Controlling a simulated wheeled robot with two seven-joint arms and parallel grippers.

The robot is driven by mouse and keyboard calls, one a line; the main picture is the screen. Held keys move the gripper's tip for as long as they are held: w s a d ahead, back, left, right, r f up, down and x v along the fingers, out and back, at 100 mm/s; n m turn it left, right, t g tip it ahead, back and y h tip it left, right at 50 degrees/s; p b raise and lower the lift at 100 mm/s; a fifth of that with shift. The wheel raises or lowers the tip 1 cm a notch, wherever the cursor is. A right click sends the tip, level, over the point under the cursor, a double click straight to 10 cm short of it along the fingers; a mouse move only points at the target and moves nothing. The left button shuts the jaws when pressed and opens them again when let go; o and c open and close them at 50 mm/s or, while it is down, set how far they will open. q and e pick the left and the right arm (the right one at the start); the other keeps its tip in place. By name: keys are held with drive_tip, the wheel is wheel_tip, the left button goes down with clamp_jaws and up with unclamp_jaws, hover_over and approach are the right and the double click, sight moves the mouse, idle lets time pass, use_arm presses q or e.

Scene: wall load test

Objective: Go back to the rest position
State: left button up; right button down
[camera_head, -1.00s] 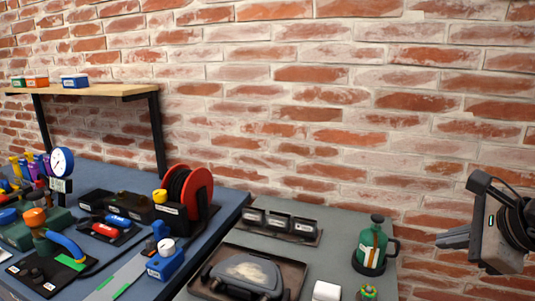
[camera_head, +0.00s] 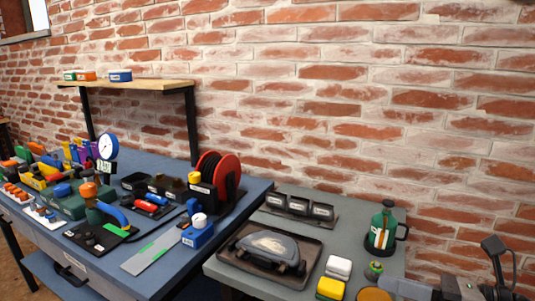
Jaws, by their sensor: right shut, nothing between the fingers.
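My right gripper (camera_head: 404,287) shows at the bottom right corner of the head view. Its grey fingers point left and are shut with nothing between them. It appears just right of the grey table's (camera_head: 228,267) front objects, low in the picture, and part of its arm is cut off by the frame edge. My left gripper is not in view.
The grey table holds a dark tray (camera_head: 225,250) with a grey device (camera_head: 268,247), a green canister (camera_head: 382,229), and white (camera_head: 338,267) and yellow (camera_head: 330,288) blocks. A crowded blue bench (camera_head: 150,270) stands left, under a wooden shelf (camera_head: 150,84). A brick wall (camera_head: 330,80) runs behind.

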wheel_tip(320, 180, down, 14)
drive_tip(key=s+m+t+h, duration=0.1)
drive_tip(key=m+t+h, duration=0.75)
drive_tip(key=m, duration=2.15)
drive_tip(key=s+a+f+m+g+h, duration=0.1)
drive_tip(key=s+a+f+m+g, duration=0.2)
drive_tip(key=f, duration=0.3)
drive_tip(key=s+a+f+m+g, duration=0.3)
drive_tip(key=s+f+m+g, duration=0.2)
drive_tip(key=s+f, duration=0.1)
drive_tip(key=shift+a+f+m+h, duration=0.3)
drive_tip(key=shift+a+f+h, duration=0.05)
drive_tip(key=shift+f, duration=0.25)
